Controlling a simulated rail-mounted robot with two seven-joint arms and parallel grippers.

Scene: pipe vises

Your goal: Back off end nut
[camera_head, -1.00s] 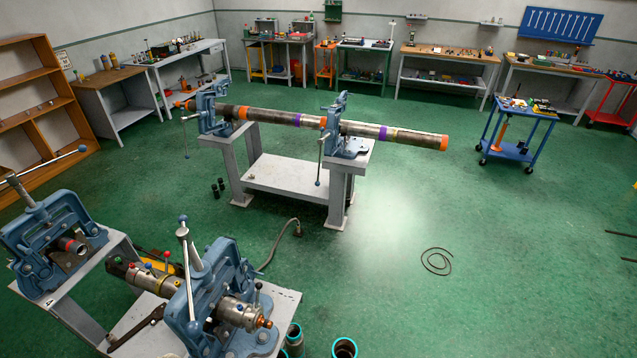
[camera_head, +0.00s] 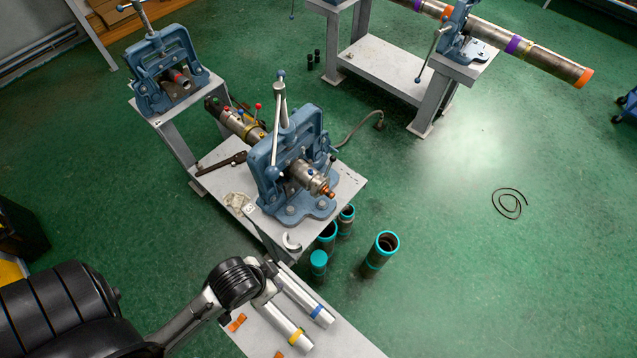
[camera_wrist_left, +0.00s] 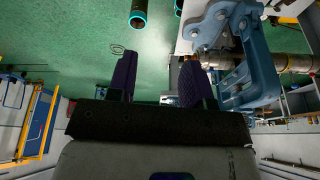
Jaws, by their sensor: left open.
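A pipe assembly (camera_head: 310,179) is clamped in the near blue vise (camera_head: 285,165) in the head view. Its copper-coloured end nut (camera_head: 328,192) sticks out at the front right. In the left wrist view, which is upside down, the vise (camera_wrist_left: 240,60) stands at the right and a copper-coloured end (camera_wrist_left: 194,33) shows beside it. My left gripper (camera_wrist_left: 158,65) has its two dark fingers apart, with nothing between them. The fingers are apart from the nut. In the head view my left arm comes in at the lower left; its fingers cannot be made out. My right gripper is not in view.
Teal-rimmed tubes (camera_head: 380,252) stand on the floor right of the near vise bench (camera_head: 349,185). Grey tubes with blue and yellow bands (camera_head: 303,297) lie on a pale surface at the bottom. A second vise (camera_head: 165,70) stands behind left. Floor at the right is mostly clear.

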